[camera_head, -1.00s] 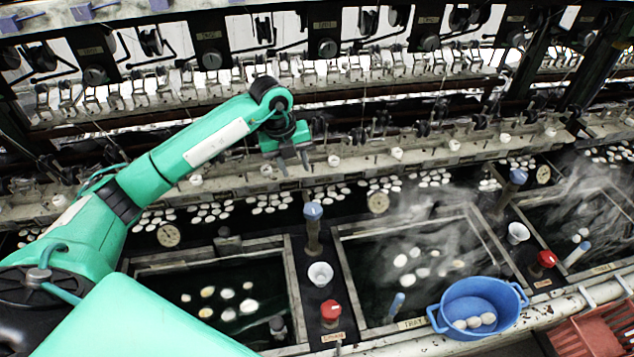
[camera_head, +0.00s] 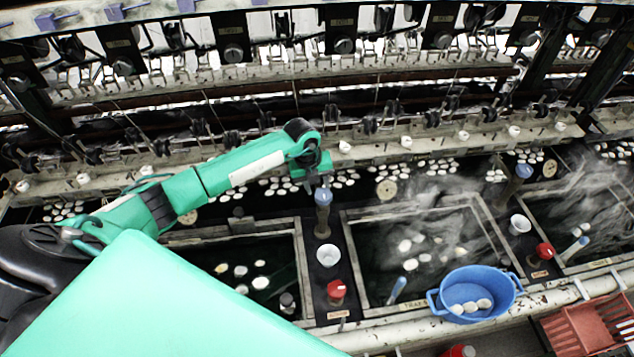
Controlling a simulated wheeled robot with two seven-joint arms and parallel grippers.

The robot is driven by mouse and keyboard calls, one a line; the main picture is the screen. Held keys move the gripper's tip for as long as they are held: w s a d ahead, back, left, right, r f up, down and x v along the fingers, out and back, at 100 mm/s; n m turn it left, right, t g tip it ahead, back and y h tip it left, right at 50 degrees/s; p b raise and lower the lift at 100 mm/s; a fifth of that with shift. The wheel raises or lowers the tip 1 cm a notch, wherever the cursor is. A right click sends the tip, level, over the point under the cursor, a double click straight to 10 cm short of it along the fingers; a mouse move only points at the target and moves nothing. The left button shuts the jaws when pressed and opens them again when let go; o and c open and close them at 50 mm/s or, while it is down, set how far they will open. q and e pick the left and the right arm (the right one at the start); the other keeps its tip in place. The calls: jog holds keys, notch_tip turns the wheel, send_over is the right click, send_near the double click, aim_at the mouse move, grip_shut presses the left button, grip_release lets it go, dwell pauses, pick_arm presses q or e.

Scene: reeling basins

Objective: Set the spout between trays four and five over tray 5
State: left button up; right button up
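My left gripper (camera_head: 316,183) points down at the blue-topped spout (camera_head: 323,198), which stands upright on the dark strip between two trays. The fingertips are at the blue cap. The cap partly blends with them, so I cannot tell whether they grip it. One tray (camera_head: 303,270) lies left of the strip and a steaming tray (camera_head: 352,265) lies right of it. Both hold dark water with pale cocoons. The number on the right tray's label is too small to read surely. My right gripper is not in view.
A white cup (camera_head: 328,255) and a red knob (camera_head: 337,289) stand in front of the spout. A blue basin (camera_head: 440,300) with cocoons sits at the right tray's front edge. Another blue-topped spout (camera_head: 522,173) is farther right. A red crate (camera_head: 585,325) is bottom right.

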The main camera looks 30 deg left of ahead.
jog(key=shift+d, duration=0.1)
pick_arm(q)
grip_shut()
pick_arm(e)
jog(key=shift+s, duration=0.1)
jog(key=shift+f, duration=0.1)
